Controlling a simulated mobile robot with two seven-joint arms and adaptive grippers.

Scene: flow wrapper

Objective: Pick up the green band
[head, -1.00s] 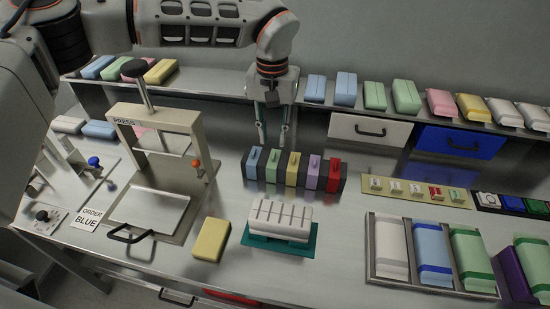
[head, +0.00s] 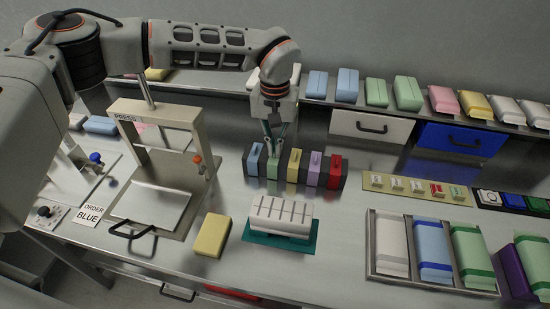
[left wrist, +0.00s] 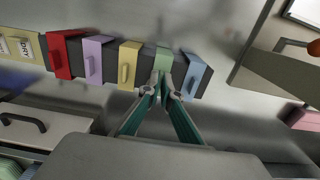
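The green band (head: 271,168) is a small upright green block with a grip on its front. It stands in a dark rack (head: 343,176) between a blue block (head: 253,160) and a yellow block (head: 293,167). My left gripper (head: 274,153) points down at the green band, its two fingers close together at its grip. In the left wrist view the fingertips (left wrist: 161,90) come together over the grip of the green band (left wrist: 163,58) and partly hide it. The green band still stands in line with its neighbours. My right gripper is not in view.
Purple (head: 313,168) and red (head: 335,170) blocks share the rack. A press (head: 160,120) stands left. A yellow pack (head: 211,236) and a white slotted block (head: 282,215) lie in front. A shelf with packs runs behind.

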